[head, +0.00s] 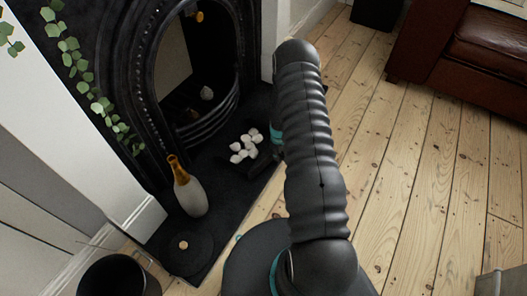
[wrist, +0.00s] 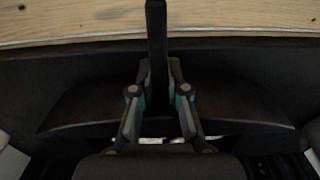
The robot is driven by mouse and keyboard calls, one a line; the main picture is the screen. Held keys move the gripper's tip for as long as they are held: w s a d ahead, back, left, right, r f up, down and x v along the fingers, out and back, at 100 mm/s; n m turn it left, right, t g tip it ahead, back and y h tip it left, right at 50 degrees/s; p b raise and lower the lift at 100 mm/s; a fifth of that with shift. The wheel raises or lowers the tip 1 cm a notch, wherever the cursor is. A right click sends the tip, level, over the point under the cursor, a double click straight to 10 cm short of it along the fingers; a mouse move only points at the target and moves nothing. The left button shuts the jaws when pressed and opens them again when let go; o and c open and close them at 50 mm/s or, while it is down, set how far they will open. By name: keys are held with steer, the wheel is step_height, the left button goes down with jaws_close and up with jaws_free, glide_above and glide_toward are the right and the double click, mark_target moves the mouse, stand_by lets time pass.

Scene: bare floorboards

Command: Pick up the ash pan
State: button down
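The ash pan (wrist: 85,103) is a wide, dark, curved-edged piece in the wrist view, hard to part from the dark hearth around it. Its narrow black handle (wrist: 157,35) stands out towards the floorboards. My gripper (wrist: 159,75) has its two fingers drawn in on either side of this handle and seems to touch it on both sides. In the head view, my arm hides the gripper and most of the pan; a dark edge of it (head: 264,167) seems to show on the hearth beside the arm.
A black fireplace (head: 140,80) stands at the left on a dark hearth (head: 222,200). White stones (head: 243,147) lie left of my arm. A brown-necked bottle (head: 189,190) and a black bucket (head: 118,276) stand nearby. A leather sofa (head: 470,50) is at upper right; floor between is clear.

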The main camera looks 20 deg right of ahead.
steer(key=shift+r, duration=0.1)
stand_by(0.3)
steer(key=shift+r, duration=0.55)
steer(key=r, duration=0.3)
steer(key=shift+s+d+r, duration=0.3)
steer(key=shift+d, duration=0.1)
steer(key=s+d+r, duration=0.6)
steer(key=s+d, duration=0.1)
steer(key=d, duration=0.1)
steer(key=shift+p, duration=0.3)
steer(key=shift+r, duration=0.15)
